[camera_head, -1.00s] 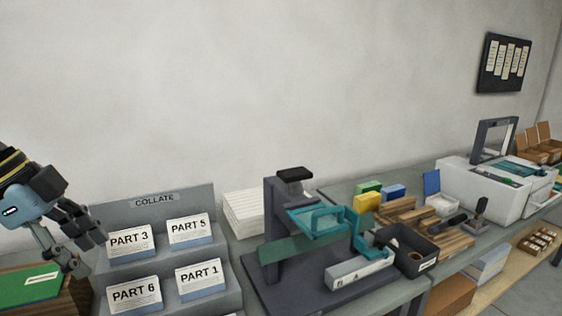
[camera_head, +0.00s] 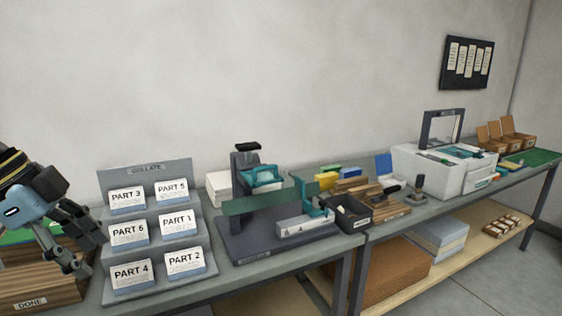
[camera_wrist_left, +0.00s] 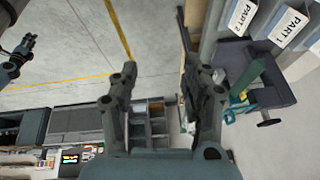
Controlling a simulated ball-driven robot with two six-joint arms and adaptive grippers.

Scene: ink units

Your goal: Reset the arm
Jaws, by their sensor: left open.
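My left gripper (camera_head: 88,252) is at the left edge of the head view, by the left side of the collate rack and near the box marked DONE. Its fingers are apart and nothing is between them. In the left wrist view the open fingers (camera_wrist_left: 165,85) have floor and distant shelving behind them. A dark jointed gripper, which looks like my right one (camera_wrist_left: 24,48), shows small at the left edge of that view. Its jaw state is unclear.
The grey collate rack (camera_head: 143,172) holds cards marked PART. A teal-armed press (camera_head: 262,250) stands right of it. Beyond are a dark bin (camera_head: 352,212), wooden blocks and a white printer-like machine (camera_head: 440,172). The DONE box (camera_head: 40,293) is at the lower left.

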